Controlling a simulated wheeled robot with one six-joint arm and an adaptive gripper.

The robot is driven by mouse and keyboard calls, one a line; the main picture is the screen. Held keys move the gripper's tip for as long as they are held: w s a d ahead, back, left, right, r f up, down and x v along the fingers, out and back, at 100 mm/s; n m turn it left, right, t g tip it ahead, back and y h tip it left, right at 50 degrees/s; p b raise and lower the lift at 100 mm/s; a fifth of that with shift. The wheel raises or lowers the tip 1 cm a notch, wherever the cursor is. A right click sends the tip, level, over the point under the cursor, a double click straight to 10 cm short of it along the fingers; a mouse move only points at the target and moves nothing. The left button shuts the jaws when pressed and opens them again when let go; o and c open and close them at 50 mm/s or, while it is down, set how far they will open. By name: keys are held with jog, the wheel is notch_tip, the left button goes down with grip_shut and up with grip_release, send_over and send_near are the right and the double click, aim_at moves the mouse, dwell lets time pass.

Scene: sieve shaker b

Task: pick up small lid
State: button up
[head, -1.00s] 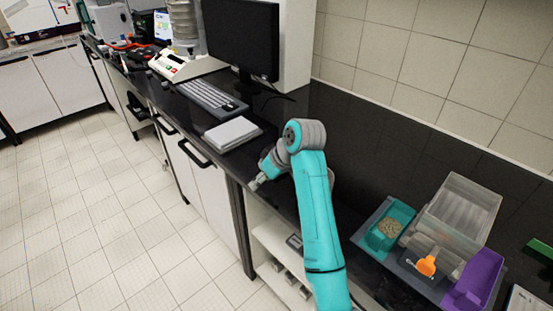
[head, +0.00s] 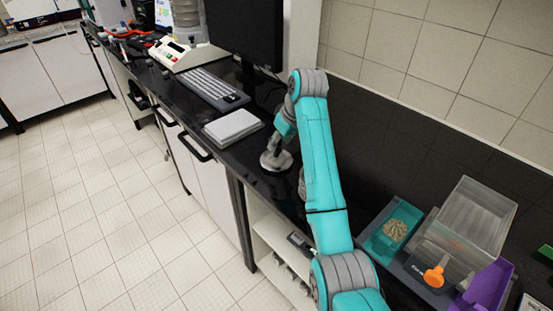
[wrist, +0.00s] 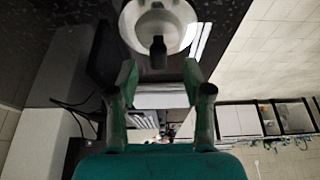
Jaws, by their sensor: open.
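The small lid (head: 274,161) is a pale grey-white disc on the black counter (head: 262,190), below the end of my arm in the head view. In the wrist view the lid (wrist: 185,26) is a pale round piece with a dark upright knob (wrist: 158,52) at top centre. My gripper (wrist: 160,78) is open and empty, its two green fingertips apart, just short of the knob in that picture. In the head view the arm partly covers the gripper, so its fingers do not show clearly.
A light grey flat block (head: 232,128), a keyboard (head: 213,88) and a monitor (head: 243,30) stand beyond the lid. A scale-like device (head: 182,55) is farther back. A tray with a teal box (head: 374,246), a clear bin (head: 470,225) and a purple piece (head: 487,290) is at right.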

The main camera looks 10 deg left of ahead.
aim_at(276, 155)
jog(key=x, duration=0.5)
jog(key=shift+r, duration=0.1)
jog(key=shift+c, duration=0.3)
grip_shut()
